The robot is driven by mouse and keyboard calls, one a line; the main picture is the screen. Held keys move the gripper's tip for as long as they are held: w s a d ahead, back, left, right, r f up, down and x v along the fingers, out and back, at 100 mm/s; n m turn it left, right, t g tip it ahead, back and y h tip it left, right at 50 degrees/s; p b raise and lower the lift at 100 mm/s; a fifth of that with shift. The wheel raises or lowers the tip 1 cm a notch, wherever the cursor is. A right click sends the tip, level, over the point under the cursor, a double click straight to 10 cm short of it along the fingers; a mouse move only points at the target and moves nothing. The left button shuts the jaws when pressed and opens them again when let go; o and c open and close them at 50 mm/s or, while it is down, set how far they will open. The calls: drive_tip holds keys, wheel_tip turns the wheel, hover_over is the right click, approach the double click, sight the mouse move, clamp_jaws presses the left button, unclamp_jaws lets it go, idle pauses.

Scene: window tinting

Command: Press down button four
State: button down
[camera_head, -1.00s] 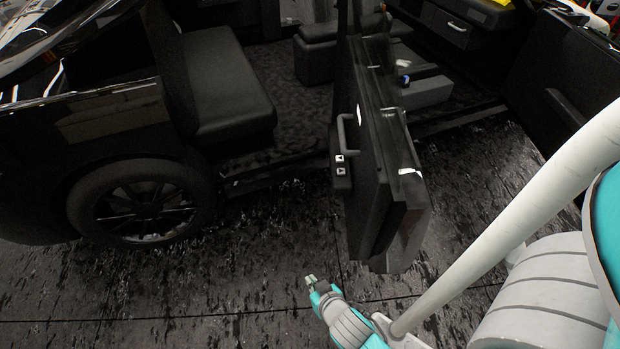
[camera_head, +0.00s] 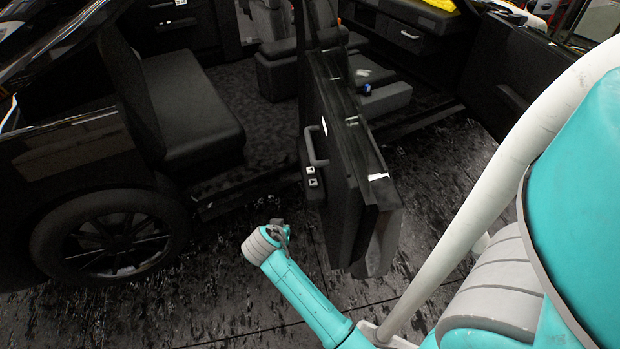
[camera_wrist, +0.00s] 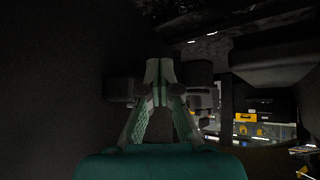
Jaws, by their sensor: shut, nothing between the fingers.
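Two small buttons with white markings, an upper button (camera_head: 311,170) and a lower button (camera_head: 313,182), sit on the armrest of the open car door (camera_head: 340,235), below its handle (camera_head: 316,145). I cannot tell which of them, if either, is button four. My gripper (camera_head: 281,226) is in front of and lower left of the buttons in the head view, apart from them in the picture. In the wrist view my gripper (camera_wrist: 160,72) has its fingers together, with nothing held. No button can be made out in the wrist view.
A dark car body with a wheel (camera_head: 110,238) stands on the left, with a seat (camera_head: 195,120) inside the doorway. The dark floor left of the door is open. Yellow-marked equipment (camera_wrist: 246,117) shows far off in the wrist view.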

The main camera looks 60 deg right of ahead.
drive_tip(key=w+d+r+m+g, duration=0.2)
drive_tip(key=d+r+m, duration=0.3)
drive_tip(key=r, duration=0.3)
drive_tip(key=w+d+r+m+g, duration=0.2)
drive_tip(key=d+r+m+g, duration=0.3)
drive_tip(key=d+r, duration=0.2)
wheel_tip(320, 180, up, 2)
drive_tip(key=shift+d+r+y, duration=0.15)
drive_tip(key=shift+y, duration=0.25)
hover_over(317, 180)
drive_tip(key=w+a, duration=0.1)
drive_tip(key=a, duration=0.1)
wheel_tip(317, 180, down, 7)
drive_tip(key=shift+w+a+f, duration=0.1)
drive_tip(key=shift+w+a, duration=0.05)
wheel_tip(317, 180, down, 3)
drive_tip(key=shift+f, duration=0.5)
